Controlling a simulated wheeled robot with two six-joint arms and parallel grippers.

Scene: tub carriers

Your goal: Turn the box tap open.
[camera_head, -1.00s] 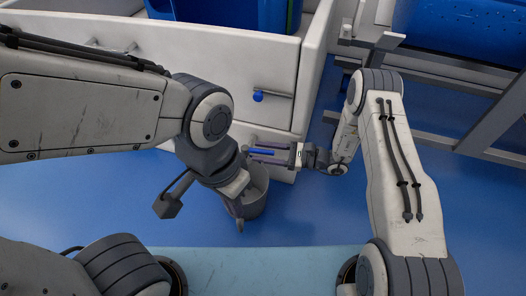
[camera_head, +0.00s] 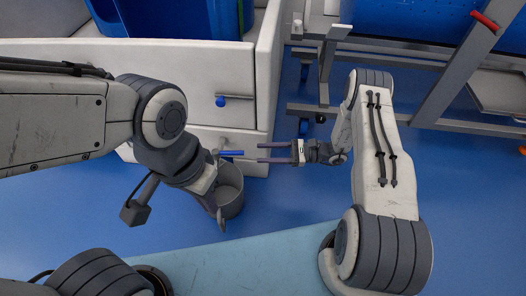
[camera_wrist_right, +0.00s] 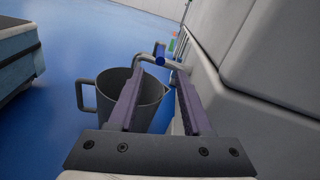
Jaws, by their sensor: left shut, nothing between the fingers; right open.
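The box tap's blue lever (camera_head: 232,153) sticks out to the right, along the front wall of the white box (camera_head: 190,90). In the right wrist view its blue end (camera_wrist_right: 160,49) shows above the grey bent spout (camera_wrist_right: 146,59). A grey jug (camera_head: 231,191) stands below the tap; it also shows in the right wrist view (camera_wrist_right: 147,97). My right gripper (camera_head: 259,153) is open and empty, its fingers pointing left at the lever, with a small gap between. My left gripper (camera_head: 214,210) is shut and empty, in front of the jug, partly hiding it.
A grey rod with a blue end (camera_head: 221,101) is on the box wall above the tap. A blue tub (camera_head: 190,15) sits on the box. A grey metal frame (camera_head: 445,80) stands at the right. Blue floor is clear between box and frame.

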